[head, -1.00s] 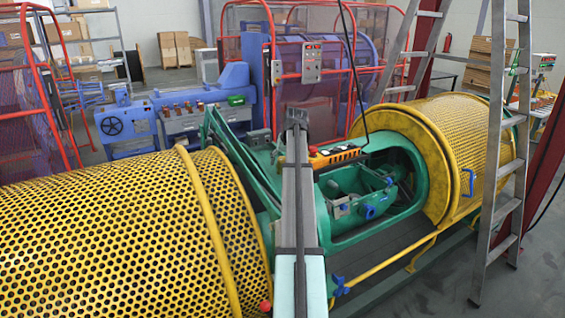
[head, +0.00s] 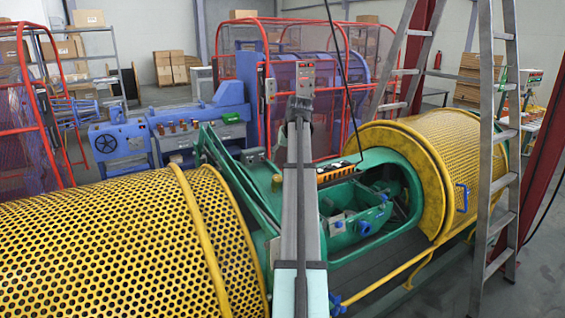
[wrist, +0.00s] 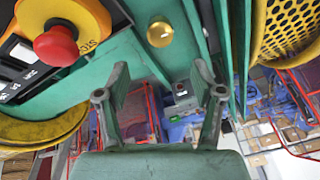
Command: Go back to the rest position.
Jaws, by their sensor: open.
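My gripper (wrist: 162,85) shows in the wrist view with its two fingers spread apart and nothing between them. A red mushroom button (wrist: 56,47) on a yellow housing lies at the upper left of that view, apart from the fingers. A brass-coloured round knob (wrist: 160,32) on a green surface shows above the gap between the fingers. In the head view my arm rises through the middle of the picture, over the green machine frame (head: 378,238). My gripper cannot be made out there.
Yellow perforated drum guards stand left (head: 110,235) and right (head: 465,140) of my arm. A yellow-edged control box (head: 340,171) sits on the green frame, with a black cable hanging above it. A stepladder (head: 498,180) stands at right. Blue machinery (head: 120,145) and red-framed guards (head: 60,100) stand behind.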

